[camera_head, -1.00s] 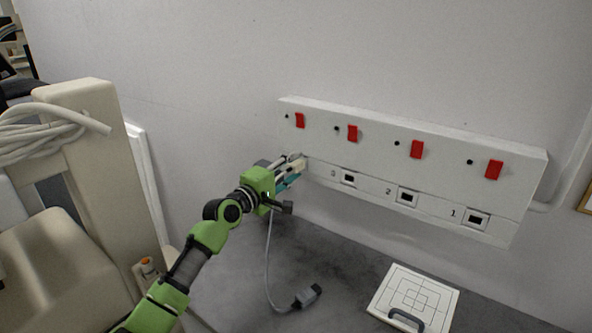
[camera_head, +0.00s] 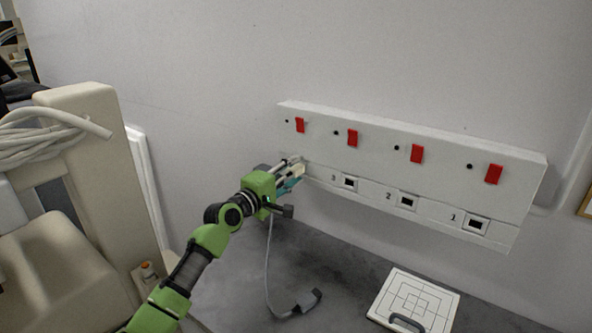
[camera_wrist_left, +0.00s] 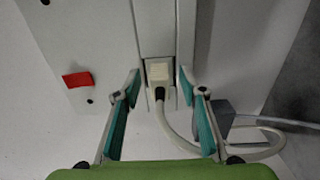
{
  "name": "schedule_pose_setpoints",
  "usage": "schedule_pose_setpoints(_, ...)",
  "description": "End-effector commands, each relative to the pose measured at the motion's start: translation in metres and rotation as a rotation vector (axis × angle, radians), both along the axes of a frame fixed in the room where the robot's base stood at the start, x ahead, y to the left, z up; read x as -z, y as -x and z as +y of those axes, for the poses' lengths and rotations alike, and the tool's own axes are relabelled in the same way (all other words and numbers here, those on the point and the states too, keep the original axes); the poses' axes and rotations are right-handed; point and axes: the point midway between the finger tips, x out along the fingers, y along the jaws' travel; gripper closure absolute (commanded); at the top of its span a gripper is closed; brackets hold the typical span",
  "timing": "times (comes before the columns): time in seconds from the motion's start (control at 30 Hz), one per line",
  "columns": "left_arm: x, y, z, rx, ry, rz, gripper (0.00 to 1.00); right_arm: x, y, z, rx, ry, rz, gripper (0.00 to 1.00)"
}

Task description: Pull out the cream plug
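The cream plug (camera_wrist_left: 158,76) sits in the socket strip (camera_wrist_left: 157,20), between my open fingers in the left wrist view, with its cord running out toward me. My left gripper (camera_wrist_left: 160,125) is open, its teal-padded fingers apart on both sides of the plug and cord, with gaps left and right. In the head view my left gripper (camera_head: 290,178) is at the left end of the white wall panel (camera_head: 440,163), and its fingers largely hide the plug. My right gripper is not in view.
Empty sockets 3 (camera_head: 349,183), 2 (camera_head: 407,201) and 1 (camera_head: 476,224) lie to the right, below red switches. A grey connector (camera_head: 308,301) on a cord and a white square board (camera_head: 415,300) lie on the grey surface. A beige cart (camera_head: 85,150) stands at left.

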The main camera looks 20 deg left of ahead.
Motion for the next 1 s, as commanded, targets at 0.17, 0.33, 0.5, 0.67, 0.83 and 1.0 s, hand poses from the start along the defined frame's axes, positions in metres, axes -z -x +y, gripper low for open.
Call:
schedule_pose_setpoints(0.17, -0.0001, 0.0, 0.0002, 0.0, 0.0, 0.0, 0.62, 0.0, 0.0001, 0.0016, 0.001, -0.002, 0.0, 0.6)
schedule_pose_setpoints(0.33, -0.0007, 0.0, -0.0001, 0.0, 0.001, 0.0, 0.62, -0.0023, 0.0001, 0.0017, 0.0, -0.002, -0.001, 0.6)
schedule_pose_setpoints(0.5, -0.0002, 0.0, 0.0, 0.0, 0.0, 0.0, 0.62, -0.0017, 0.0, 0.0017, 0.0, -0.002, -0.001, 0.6)
schedule_pose_setpoints(0.67, -0.0004, -0.0001, 0.0002, 0.0, 0.0, 0.0, 1.0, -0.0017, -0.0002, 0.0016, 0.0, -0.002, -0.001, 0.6)
schedule_pose_setpoints(0.83, -0.001, 0.0001, 0.0004, -0.001, 0.0, -0.001, 1.0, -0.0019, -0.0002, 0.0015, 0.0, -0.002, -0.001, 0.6)
schedule_pose_setpoints(1.0, -0.0011, 0.0043, 0.0025, -0.001, 0.0, 0.0, 1.0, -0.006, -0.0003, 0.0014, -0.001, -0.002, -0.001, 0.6)
